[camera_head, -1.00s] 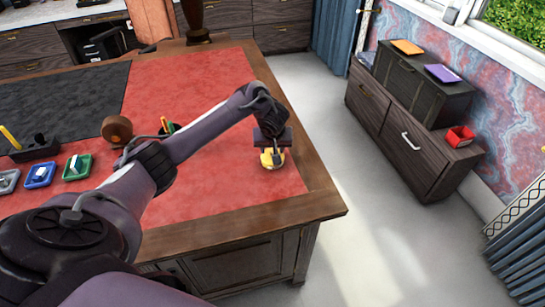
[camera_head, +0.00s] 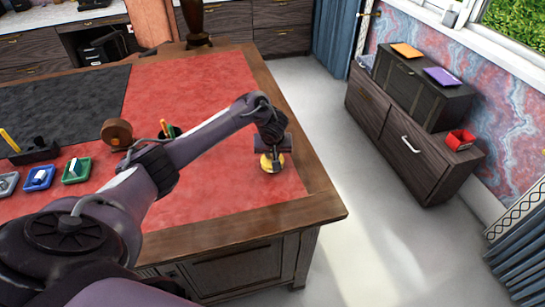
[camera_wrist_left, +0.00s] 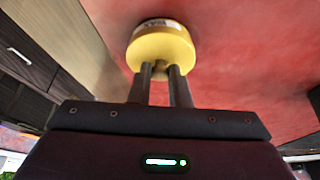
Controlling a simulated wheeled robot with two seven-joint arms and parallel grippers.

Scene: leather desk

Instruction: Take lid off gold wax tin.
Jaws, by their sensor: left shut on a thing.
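The gold wax tin (camera_head: 272,163) stands on the red desk top near its right front corner. In the left wrist view its yellow lid (camera_wrist_left: 162,46) fills the upper middle, and a label reading WAX (camera_wrist_left: 158,23) shows at its far edge. My left gripper (camera_head: 271,152) is directly above the tin. In the left wrist view its two dark fingers (camera_wrist_left: 160,72) are close together, shut on the small knob of the lid. I cannot tell whether a gap separates lid and tin. My right gripper is not in view.
A green tray (camera_head: 87,174) and a blue tray (camera_head: 50,182) lie on the left of the desk, with a dark pen holder (camera_head: 38,156) behind. A round brown object (camera_head: 116,131) stands beyond my arm. The wooden edge (camera_head: 317,182) is close right of the tin.

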